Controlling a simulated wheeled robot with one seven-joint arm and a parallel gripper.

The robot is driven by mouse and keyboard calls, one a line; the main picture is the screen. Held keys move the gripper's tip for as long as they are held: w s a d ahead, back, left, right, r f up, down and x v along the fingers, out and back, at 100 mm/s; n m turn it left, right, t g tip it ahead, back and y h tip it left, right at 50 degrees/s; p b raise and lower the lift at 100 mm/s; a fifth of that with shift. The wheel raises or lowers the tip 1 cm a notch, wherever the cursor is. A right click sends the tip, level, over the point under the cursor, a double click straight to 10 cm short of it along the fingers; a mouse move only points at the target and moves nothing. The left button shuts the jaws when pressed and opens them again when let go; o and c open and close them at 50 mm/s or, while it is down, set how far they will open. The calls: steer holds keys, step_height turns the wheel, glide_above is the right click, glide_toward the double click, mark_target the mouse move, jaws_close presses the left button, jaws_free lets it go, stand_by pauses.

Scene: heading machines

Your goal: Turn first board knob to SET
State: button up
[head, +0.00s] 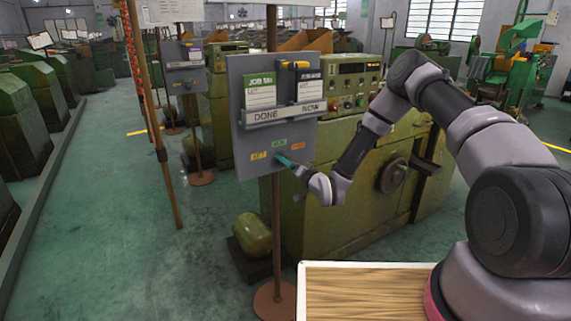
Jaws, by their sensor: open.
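The first board (245,130) is a grey upright panel on a brown post, left of my arm. Low on it are small yellow (258,155), green (279,142) and orange (298,146) labels around the knob's place; their text is too small to read surely. My gripper (284,161) reaches in from the right, with its teal tip at the board just below the green label. The gripper is open. The knob is hidden behind the tip, so its pointing direction and any contact cannot be told.
A green machine (350,190) stands close behind. A second board (184,66) stands farther back left. A wooden-topped surface (365,290) is at the front. The left aisle is clear.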

steer(key=shift+w+a, duration=0.25)
jaws_close()
steer(key=n+h, duration=0.1)
steer(key=n, duration=1)
steer(key=shift+r, duration=0.1)
stand_by(0.5)
steer(key=shift+n, duration=0.3)
